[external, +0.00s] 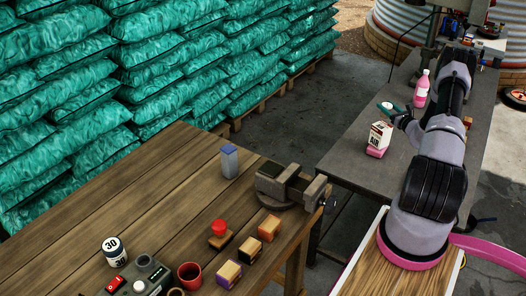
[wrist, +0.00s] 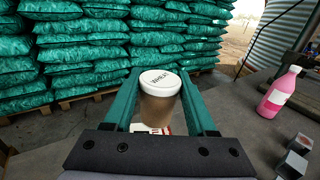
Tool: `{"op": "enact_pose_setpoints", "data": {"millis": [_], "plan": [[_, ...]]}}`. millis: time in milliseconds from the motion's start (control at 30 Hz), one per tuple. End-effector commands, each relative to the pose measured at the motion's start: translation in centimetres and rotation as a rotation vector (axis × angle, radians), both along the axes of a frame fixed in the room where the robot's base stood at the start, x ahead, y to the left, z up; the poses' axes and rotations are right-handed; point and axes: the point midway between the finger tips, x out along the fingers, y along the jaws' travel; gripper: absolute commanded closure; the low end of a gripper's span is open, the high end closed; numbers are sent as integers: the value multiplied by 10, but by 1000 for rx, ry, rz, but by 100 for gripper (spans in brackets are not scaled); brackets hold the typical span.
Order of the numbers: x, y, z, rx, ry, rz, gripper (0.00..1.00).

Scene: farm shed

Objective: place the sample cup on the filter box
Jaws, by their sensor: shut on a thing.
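The sample cup (wrist: 160,98) is brown with a white lid marked "WHEAT". It stands upright between the teal fingers of my gripper (wrist: 162,92), which is shut on it. In the external view my gripper (external: 395,108) is above the grey bench, and the cup's pale lid (external: 386,105) shows at the fingertips. The filter box (external: 380,134), white with red and dark print, stands on the grey bench just below the gripper. In the wrist view only a red and white strip of the box shows under the cup, so I cannot tell whether they touch.
A pink bottle (external: 422,88) stands behind my gripper on the grey bench (external: 350,140). Small grey blocks (wrist: 292,160) lie at right in the wrist view. A wooden table (external: 160,190) holds a vise (external: 290,186) and several small items. Teal sacks are stacked behind.

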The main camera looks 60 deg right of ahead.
Motion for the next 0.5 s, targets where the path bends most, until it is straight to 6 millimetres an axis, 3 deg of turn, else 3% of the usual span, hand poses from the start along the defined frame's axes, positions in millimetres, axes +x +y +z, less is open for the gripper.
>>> {"op": "enact_pose_setpoints", "data": {"millis": [367,500], "plan": [[0,0,-41,0,-1,-1,100],[0,-1,-43,-2,-2,0,100]]}}
